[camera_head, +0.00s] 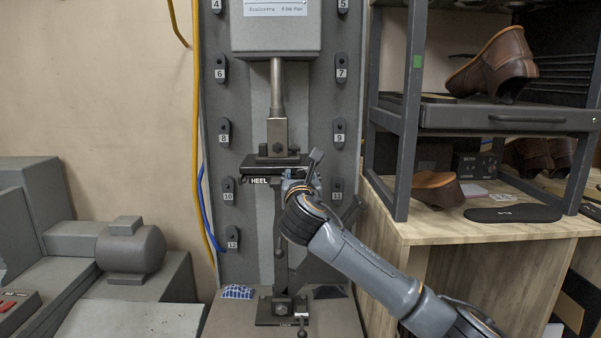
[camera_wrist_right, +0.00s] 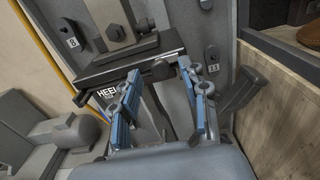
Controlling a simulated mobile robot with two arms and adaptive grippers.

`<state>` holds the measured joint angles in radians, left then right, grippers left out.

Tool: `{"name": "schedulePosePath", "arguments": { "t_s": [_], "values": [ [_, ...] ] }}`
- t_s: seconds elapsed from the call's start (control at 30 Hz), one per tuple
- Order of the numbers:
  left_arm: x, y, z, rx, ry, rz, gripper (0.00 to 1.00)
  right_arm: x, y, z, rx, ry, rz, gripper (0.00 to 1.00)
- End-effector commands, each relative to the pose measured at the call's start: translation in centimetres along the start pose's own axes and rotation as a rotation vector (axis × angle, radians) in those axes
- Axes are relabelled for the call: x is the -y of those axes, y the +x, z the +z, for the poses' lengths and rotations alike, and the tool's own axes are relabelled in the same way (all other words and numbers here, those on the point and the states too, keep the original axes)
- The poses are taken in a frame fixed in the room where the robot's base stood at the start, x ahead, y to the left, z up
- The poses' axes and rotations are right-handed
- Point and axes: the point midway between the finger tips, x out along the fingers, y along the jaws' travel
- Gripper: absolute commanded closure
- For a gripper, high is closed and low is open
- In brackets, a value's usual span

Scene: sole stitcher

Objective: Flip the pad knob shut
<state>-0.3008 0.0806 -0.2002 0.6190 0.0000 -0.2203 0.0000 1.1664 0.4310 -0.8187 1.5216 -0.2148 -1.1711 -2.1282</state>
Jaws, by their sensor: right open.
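The stitcher's upper pad (camera_head: 262,170), marked HEEL, is a dark flat plate below a metal post. It also shows in the right wrist view (camera_wrist_right: 105,72). A small dark rounded knob (camera_wrist_right: 160,69) sits at the pad's near edge in the wrist view; whether it is flipped open or shut I cannot tell. My right gripper (camera_wrist_right: 161,76) is open, its blue fingers on either side of the knob with visible gaps. In the head view my right gripper (camera_head: 294,174) is at the pad's right front and my arm hides part of the machine there. My left gripper is not in view.
Numbered dark hooks line the grey machine panel (camera_head: 235,100). A grey lever (camera_wrist_right: 240,90) stands right of my gripper. A lower pad (camera_head: 268,312) is below. On the right are a shelf frame (camera_head: 412,120) and a wooden bench (camera_head: 430,232) with shoes.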

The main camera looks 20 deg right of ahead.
Motion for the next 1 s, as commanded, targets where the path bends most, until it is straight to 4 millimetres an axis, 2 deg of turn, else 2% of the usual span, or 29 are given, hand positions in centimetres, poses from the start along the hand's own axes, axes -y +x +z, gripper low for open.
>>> {"name": "schedulePosePath", "arguments": {
  "t_s": [0.2, 0.47, 0.57, 0.7, 1.0],
  "values": [
    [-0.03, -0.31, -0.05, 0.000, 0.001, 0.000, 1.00, -0.03, 1.35, -0.01, 0.000, 0.000, 0.001, 0.55],
    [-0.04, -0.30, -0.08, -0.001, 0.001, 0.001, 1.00, -0.02, 1.46, -0.06, 0.000, 0.000, 0.001, 0.55],
    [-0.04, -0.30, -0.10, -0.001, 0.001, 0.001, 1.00, -0.02, 1.45, -0.06, -0.001, 0.000, 0.001, 0.72],
    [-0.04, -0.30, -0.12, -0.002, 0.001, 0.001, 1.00, -0.02, 1.44, -0.06, -0.001, 0.000, 0.001, 1.00],
    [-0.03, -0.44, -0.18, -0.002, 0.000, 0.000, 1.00, -0.03, 1.43, -0.03, -0.001, 0.017, 0.001, 1.00]
  ]
}}
